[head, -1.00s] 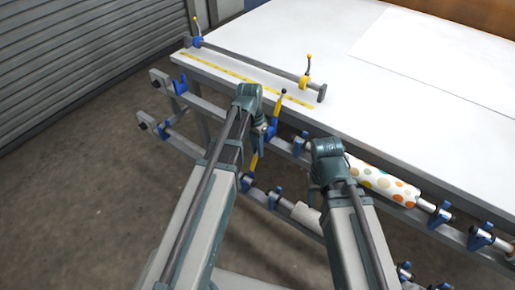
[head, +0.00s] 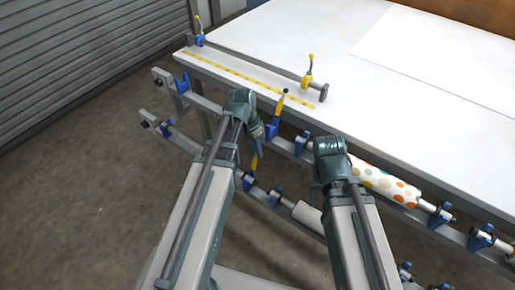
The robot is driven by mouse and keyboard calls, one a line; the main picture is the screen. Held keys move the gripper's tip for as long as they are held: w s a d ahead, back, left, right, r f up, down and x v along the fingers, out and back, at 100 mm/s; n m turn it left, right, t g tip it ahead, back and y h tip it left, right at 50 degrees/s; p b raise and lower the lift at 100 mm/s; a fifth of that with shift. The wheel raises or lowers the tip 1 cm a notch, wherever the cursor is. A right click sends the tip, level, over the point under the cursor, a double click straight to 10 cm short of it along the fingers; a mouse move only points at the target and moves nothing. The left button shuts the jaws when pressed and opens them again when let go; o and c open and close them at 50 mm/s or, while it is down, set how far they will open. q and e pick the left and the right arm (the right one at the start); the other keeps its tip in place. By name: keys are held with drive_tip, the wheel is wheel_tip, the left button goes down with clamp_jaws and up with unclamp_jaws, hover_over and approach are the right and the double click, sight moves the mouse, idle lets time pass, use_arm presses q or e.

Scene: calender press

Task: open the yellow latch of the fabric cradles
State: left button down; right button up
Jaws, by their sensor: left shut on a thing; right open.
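Two blue-bracketed fabric cradles sit on the rails along the table's front. The upper yellow latch (head: 278,106), with a black knob, stands upright on the upper cradle, just right of my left gripper. A lower yellow latch (head: 254,162) shows directly below that gripper on the lower rail. My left gripper (head: 257,135) points down and is shut; its fingertips are small in view, and it appears to hold the top of the lower latch, whose knob is hidden. My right gripper (head: 330,165) is open beside the spotted roll, its fingers mostly hidden behind its own wrist.
A white table (head: 290,45) lies behind, with a grey bar (head: 250,62) carrying yellow-tipped handles on it. A spotted fabric roll (head: 385,183) rests on the upper rail at right, and a white roll (head: 308,215) lies lower. Floor at the left is clear.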

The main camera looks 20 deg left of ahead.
use_arm(q)
drive_tip(key=c, duration=0.9)
unclamp_jaws()
drive_tip(key=shift+s+a, duration=0.15)
drive_tip(key=shift+s, duration=0.2)
use_arm(e)
drive_tip(key=shift+s+r, duration=0.1)
use_arm(q)
drive_tip(key=shift+w+r, duration=0.1)
drive_tip(key=shift+r+p, duration=0.4)
drive_tip(key=shift+p, duration=0.05)
use_arm(e)
drive_tip(key=shift+r, duration=0.4)
use_arm(q)
drive_tip(key=r+p, duration=0.4)
drive_tip(key=a+r+p, duration=0.1)
drive_tip(key=r+p, duration=0.3)
drive_tip(key=a+r+p, duration=0.1)
drive_tip(key=r+p, duration=0.3)
drive_tip(key=shift+s+a+r+p, duration=0.1)
drive_tip(key=shift+s+r+p, duration=0.2)
drive_tip(key=shift+r+p, duration=0.05)
use_arm(e)
wheel_tip(320, 180, up, 13)
drive_tip(key=shift+f, duration=0.15)
